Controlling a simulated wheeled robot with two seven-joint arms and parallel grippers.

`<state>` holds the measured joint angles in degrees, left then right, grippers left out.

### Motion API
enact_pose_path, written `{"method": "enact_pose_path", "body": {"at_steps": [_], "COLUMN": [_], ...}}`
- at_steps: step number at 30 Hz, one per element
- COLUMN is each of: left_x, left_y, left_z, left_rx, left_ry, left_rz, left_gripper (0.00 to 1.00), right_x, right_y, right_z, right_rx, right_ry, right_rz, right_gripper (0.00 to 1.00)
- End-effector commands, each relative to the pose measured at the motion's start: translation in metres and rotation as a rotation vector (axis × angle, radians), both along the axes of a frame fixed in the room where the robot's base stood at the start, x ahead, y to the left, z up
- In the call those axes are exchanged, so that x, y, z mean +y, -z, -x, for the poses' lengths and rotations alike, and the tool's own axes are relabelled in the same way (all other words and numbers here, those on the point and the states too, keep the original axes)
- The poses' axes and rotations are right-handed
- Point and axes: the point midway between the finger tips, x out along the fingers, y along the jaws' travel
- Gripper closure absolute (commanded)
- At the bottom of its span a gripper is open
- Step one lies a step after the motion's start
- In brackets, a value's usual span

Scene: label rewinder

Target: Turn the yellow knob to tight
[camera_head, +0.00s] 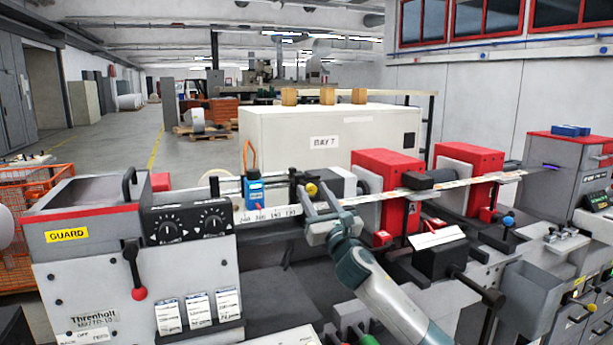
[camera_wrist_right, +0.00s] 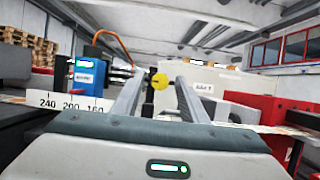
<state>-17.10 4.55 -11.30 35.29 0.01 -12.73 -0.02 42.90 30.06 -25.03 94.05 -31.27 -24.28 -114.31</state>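The yellow knob (camera_head: 311,189) is a small round knob at the middle of the machine, on a dark mount. In the right wrist view the yellow knob (camera_wrist_right: 159,82) shows in the gap between my fingers, beyond or near their tips. My right gripper (camera_head: 313,194) is open, its two fingers pointing at the knob from the front. I see no finger touching it, and the exact depth gap is unclear. In the wrist view the fingers (camera_wrist_right: 160,77) stand apart with nothing clamped. Any mark for tight is not legible. My left gripper is not in view.
A blue device (camera_head: 254,189) with an orange cable stands left of the knob, above a numbered scale strip (camera_head: 268,214). Red blocks (camera_head: 388,178) stand to the right. A grey housing (camera_head: 90,225) with two black dials and a red-knobbed lever is at left.

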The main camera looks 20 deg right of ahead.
Motion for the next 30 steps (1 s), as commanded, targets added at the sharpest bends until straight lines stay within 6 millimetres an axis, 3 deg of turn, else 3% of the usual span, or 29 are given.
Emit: {"method": "enact_pose_path", "body": {"at_steps": [6,12,26,30], "left_x": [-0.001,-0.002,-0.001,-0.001], "left_y": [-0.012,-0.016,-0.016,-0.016], "left_z": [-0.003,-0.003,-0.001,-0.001], "left_rx": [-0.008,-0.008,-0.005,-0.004], "left_ry": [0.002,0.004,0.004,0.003], "left_rz": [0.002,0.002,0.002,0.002], "left_gripper": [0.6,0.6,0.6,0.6], "right_x": [0.001,0.001,0.002,0.002], "right_y": [-0.015,-0.021,-0.022,-0.022], "right_z": [-0.031,-0.048,-0.054,-0.054], "right_rx": [0.0,0.0,0.0,0.0], "right_ry": [0.001,0.001,0.001,0.001], "right_rz": [-0.003,-0.002,0.0,0.0], "right_gripper": [0.6,0.6,0.6,0.94]}}
